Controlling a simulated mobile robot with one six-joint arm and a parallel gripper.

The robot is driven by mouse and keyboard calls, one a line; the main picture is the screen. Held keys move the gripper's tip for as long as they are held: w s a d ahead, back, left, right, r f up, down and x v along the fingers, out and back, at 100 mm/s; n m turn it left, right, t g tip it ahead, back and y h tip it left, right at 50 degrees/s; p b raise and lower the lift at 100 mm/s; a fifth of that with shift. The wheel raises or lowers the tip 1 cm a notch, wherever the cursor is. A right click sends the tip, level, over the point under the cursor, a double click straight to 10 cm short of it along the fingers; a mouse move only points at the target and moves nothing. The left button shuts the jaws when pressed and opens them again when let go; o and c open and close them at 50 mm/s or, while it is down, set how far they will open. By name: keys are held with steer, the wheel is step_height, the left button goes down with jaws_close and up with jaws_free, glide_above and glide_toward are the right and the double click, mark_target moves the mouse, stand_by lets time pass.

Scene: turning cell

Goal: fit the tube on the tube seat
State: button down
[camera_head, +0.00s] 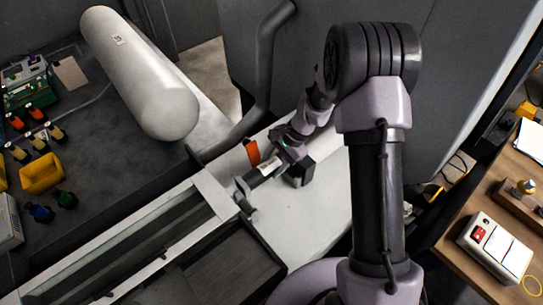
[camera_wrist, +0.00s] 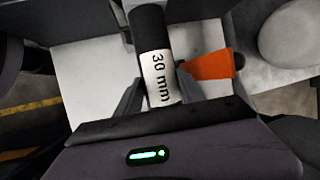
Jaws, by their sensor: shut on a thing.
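The tube (camera_wrist: 150,28) is black with a white label reading "30 mm". In the wrist view it lies between the two fingers of my gripper (camera_wrist: 159,92), which is shut on it. In the head view the tube (camera_head: 266,169) is held tilted over the white surface, close to the end of the long rail frame. My gripper (camera_head: 279,158) is at its upper right end. A small grey fitting (camera_head: 246,200) is near the tube's lower left end; I cannot tell whether they touch. I cannot clearly make out the tube seat.
An orange piece (camera_head: 252,152) stands close beside the tube; it also shows in the wrist view (camera_wrist: 208,65). A large white cylinder (camera_head: 140,75) lies at upper left. Bottles and a yellow bin (camera_head: 42,174) are far left. A wooden bench (camera_head: 480,205) is at right.

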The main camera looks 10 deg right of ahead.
steer(key=shift+s+f, duration=0.2)
steer(key=f+b, duration=0.3)
steer(key=f, duration=0.2)
steer(key=shift+w+f, duration=0.15)
steer(key=shift+w, duration=0.05)
steer(key=shift+b, duration=0.3)
stand_by(0.3)
